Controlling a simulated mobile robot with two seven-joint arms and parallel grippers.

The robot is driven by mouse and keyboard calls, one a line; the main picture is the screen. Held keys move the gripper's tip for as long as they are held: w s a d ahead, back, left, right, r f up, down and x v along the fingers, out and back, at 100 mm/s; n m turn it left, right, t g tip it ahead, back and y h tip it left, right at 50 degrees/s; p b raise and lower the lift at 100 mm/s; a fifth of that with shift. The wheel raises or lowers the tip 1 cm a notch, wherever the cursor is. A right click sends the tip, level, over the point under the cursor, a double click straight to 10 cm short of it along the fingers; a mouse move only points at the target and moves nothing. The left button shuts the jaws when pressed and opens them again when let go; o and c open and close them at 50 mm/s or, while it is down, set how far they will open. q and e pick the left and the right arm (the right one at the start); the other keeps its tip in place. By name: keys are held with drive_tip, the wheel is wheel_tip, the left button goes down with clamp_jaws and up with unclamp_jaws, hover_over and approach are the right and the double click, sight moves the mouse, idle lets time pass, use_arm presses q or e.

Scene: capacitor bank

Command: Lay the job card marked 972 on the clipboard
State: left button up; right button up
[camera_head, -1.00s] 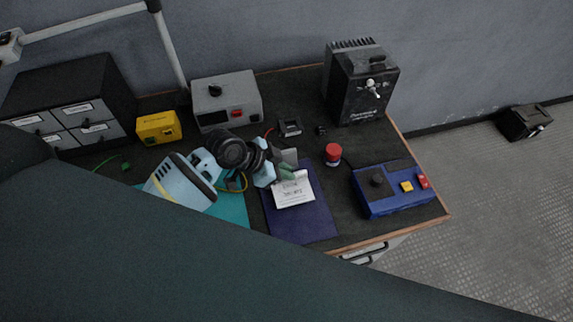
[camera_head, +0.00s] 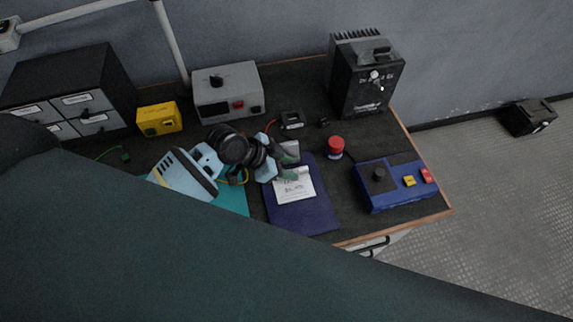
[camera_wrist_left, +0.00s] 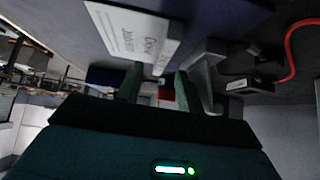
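The job card (camera_head: 294,186) is a white sheet with dark print, too small to read for certain. It lies over the upper half of the dark blue clipboard (camera_head: 302,215), seemingly flat on it. In the left wrist view the card (camera_wrist_left: 135,32) shows at the top, close to the fingertips. My left gripper (camera_head: 286,174) is at the card's upper left edge, just below the clipboard's grey clip (camera_head: 290,150). Its green-tipped fingers (camera_wrist_left: 158,88) stand apart with a gap between them. My right gripper is not in view.
A small black block (camera_head: 292,119) with a red lead lies behind. A teal mat (camera_head: 234,199) is to the left. A grey box (camera_head: 228,92) and a black unit (camera_head: 365,80) stand at the back.

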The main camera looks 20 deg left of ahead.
use_arm(q)
drive_tip(key=v, duration=0.8)
drive_tip(key=shift+p, duration=0.3)
drive_tip(key=shift+d+f, duration=0.1)
drive_tip(key=shift+d, duration=0.05)
